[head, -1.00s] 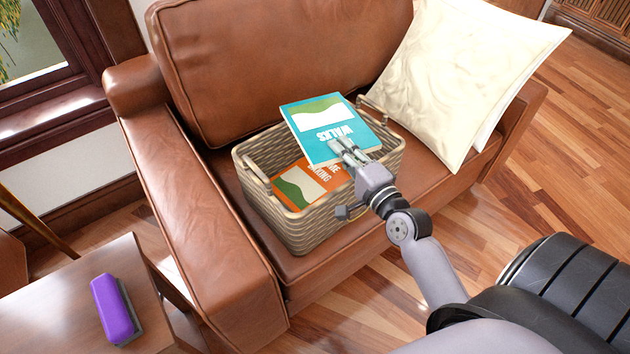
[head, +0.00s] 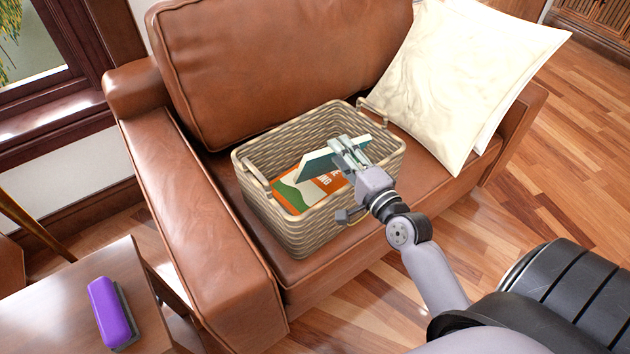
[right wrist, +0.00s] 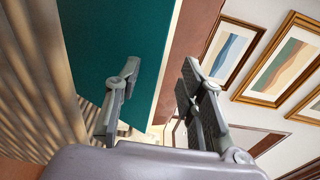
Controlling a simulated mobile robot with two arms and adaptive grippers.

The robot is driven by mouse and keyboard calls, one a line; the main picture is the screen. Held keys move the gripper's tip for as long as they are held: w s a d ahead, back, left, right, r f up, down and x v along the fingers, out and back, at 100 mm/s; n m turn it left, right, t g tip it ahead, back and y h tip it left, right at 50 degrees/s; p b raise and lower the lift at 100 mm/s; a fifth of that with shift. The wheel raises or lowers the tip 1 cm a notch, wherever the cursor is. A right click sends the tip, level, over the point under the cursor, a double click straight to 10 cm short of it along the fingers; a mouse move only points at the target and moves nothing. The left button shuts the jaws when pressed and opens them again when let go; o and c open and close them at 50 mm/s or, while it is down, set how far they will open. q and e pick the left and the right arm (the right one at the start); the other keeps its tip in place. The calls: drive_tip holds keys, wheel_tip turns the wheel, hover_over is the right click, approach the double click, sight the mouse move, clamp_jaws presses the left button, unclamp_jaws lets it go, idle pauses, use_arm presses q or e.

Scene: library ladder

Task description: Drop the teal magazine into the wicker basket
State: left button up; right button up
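The wicker basket (head: 310,232) sits on the sofa seat. The teal magazine (head: 317,166) is inside the basket's outline, steeply tilted, with its dark teal side and pale edge showing. Part of it is hidden behind my right gripper (head: 345,148), which is over the basket. In the right wrist view the gripper's fingers (right wrist: 160,88) stand apart with a gap between them. The teal cover (right wrist: 110,40) fills the space beyond the left finger there, not clearly between the fingers. Whether it touches that finger I cannot tell. My left gripper is not in view.
An orange magazine (head: 290,196) lies in the basket. The brown leather sofa (head: 215,235) surrounds it, with a cream pillow (head: 460,80) at right. A purple object (head: 110,312) lies on the wooden table (head: 45,310) at lower left. The basket handle (head: 372,108) rises behind my gripper.

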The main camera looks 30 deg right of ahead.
drive_tip(key=shift+s+a, duration=0.1)
drive_tip(key=shift+s, duration=0.1)
drive_tip(key=s, duration=1.1)
drive_tip(key=shift+s, duration=0.3)
